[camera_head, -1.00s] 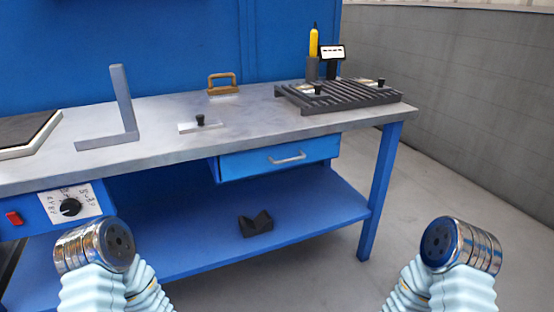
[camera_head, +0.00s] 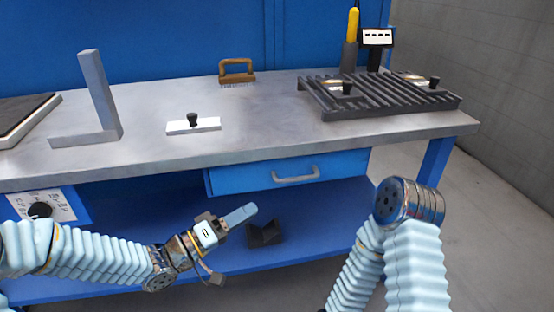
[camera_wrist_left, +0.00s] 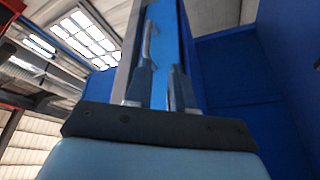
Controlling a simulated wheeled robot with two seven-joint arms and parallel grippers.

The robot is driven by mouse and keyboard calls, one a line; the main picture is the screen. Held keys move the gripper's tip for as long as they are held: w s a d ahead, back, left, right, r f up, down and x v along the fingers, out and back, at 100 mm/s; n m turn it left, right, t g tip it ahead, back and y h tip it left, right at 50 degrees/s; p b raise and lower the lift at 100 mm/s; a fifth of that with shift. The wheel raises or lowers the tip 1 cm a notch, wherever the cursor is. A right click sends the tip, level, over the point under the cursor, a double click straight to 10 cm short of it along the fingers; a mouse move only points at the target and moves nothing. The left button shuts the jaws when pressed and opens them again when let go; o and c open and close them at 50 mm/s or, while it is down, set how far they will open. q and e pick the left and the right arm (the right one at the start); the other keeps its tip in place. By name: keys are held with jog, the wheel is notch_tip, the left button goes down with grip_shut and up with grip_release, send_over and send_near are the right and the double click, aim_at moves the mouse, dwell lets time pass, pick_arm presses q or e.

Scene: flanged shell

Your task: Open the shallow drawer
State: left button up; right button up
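The shallow drawer (camera_head: 240,180) is blue and sits under the worktop. Its front looks flush with its housing, so it appears shut. Its silver bar handle (camera_head: 296,174) is on the front. My left gripper (camera_head: 243,214) is in front of and below the drawer, left of the handle and apart from it. In the left wrist view the two fingers (camera_wrist_left: 160,85) stand apart with blue showing between them; the handle (camera_wrist_left: 149,42) shows beyond them. My left gripper is open and empty. My right arm is at the lower right; its gripper is not in view.
The workbench top (camera_head: 260,120) overhangs the drawer. A dark V-shaped block (camera_head: 264,234) rests on the lower shelf (camera_head: 330,215). A control panel with a knob (camera_head: 40,208) is at the left. A slatted rack (camera_head: 385,100) and a wooden-handled brush (camera_head: 237,72) stand on top.

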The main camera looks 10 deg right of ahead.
aim_at(297, 179)
pick_arm(q)
jog(key=shift+m+g+h, duration=0.3)
jog(key=shift+h, duration=0.1)
jog(key=x, duration=0.4)
jog(key=r+p+x, duration=0.1)
jog(key=x, duration=0.9)
jog(key=shift+s+r, duration=0.2)
jog(key=shift+r, duration=0.05)
grip_shut()
